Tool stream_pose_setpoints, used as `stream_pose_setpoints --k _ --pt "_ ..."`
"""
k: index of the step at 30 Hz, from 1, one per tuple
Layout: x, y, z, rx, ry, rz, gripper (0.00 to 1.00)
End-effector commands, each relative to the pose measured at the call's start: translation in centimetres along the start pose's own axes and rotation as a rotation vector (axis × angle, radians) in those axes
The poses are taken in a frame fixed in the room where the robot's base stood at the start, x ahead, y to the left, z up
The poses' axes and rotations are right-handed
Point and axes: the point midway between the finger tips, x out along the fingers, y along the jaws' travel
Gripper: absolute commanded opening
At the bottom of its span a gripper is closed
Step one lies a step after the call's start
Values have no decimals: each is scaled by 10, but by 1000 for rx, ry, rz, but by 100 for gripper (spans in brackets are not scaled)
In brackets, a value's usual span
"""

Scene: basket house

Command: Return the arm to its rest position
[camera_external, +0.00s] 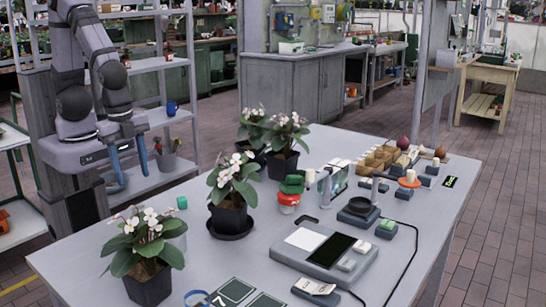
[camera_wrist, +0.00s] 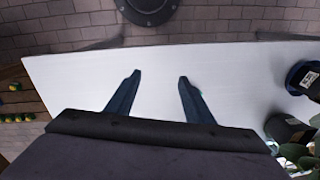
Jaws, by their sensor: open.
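My gripper (camera_external: 132,172) hangs at the left in the external view, with its two blue fingers apart and pointing down. My arm is folded above it, close to its column. In the wrist view my gripper (camera_wrist: 159,76) shows both fingers spread with nothing between them. Below them is a bare pale surface (camera_wrist: 90,75). The gripper is left of the grey table (camera_external: 250,265) in the external view and touches nothing that I can see.
White-flowered potted plants (camera_external: 150,250) stand along the table's left side. Metal shelves (camera_external: 160,65) stand behind my arm. Dark pots (camera_wrist: 305,78) show at the wrist view's right edge.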

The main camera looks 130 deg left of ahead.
Motion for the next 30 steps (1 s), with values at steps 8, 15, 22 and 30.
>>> stream_pose_setpoints --k 8,15,22,30 --pt "4 23 25 -206 -5 67 48" --pt "4 23 25 -204 -6 66 48" --pt "-12 22 25 -201 -6 66 48" --pt "-10 22 25 -200 -6 65 48"
